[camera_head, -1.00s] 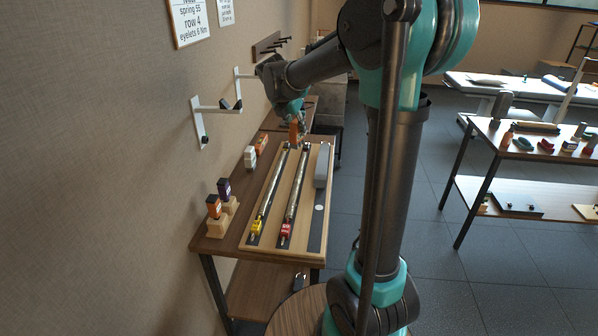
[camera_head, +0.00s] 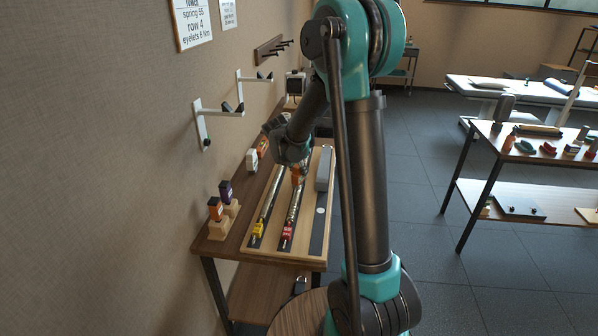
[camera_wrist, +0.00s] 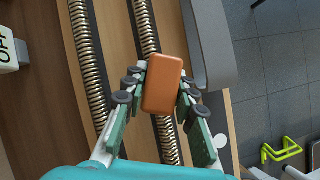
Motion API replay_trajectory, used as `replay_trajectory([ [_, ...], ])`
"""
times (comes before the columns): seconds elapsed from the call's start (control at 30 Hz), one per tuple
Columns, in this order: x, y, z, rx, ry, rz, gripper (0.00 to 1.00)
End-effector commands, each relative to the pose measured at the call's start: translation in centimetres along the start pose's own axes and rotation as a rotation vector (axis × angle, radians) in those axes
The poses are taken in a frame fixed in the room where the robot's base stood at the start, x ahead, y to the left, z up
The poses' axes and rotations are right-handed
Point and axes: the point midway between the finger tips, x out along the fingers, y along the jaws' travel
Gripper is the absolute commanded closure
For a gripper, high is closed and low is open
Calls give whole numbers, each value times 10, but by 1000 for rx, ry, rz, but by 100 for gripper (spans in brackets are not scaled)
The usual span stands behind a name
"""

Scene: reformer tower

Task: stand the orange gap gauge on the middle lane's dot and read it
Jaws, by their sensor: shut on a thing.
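My gripper (camera_wrist: 162,84) is shut on the orange gap gauge (camera_wrist: 164,68), a plain block with rounded edges. In the wrist view the gauge hangs over the middle lane's coil spring (camera_wrist: 146,26) and hides part of it. In the head view the gauge (camera_head: 296,176) is over the upper part of the middle lane, whose near end has a red block (camera_head: 287,233). I cannot tell whether the gauge touches the lane. No dot shows on the middle lane; the gauge or fingers may cover it. A pale dot (camera_head: 320,210) shows on the right lane.
The left lane's spring (camera_wrist: 88,58) ends at a yellow block (camera_head: 258,229). A long grey block (camera_head: 324,170) lies on the right lane. Orange and purple-dark pieces (camera_head: 215,208) stand on wooden blocks at the left. White wall brackets (camera_head: 201,125) stick out above the table.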

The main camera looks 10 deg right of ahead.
Motion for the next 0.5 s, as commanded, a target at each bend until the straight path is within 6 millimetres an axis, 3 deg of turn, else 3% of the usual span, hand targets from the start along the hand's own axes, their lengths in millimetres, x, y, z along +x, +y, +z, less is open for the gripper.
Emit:
replay_trajectory([
  [0.37, 4, 0, -2, 0, 0, 0, 100],
  [0.4, 3, 0, -2, 0, 0, 0, 70],
  [0.5, 3, 0, -2, 0, 0, 0, 57],
])
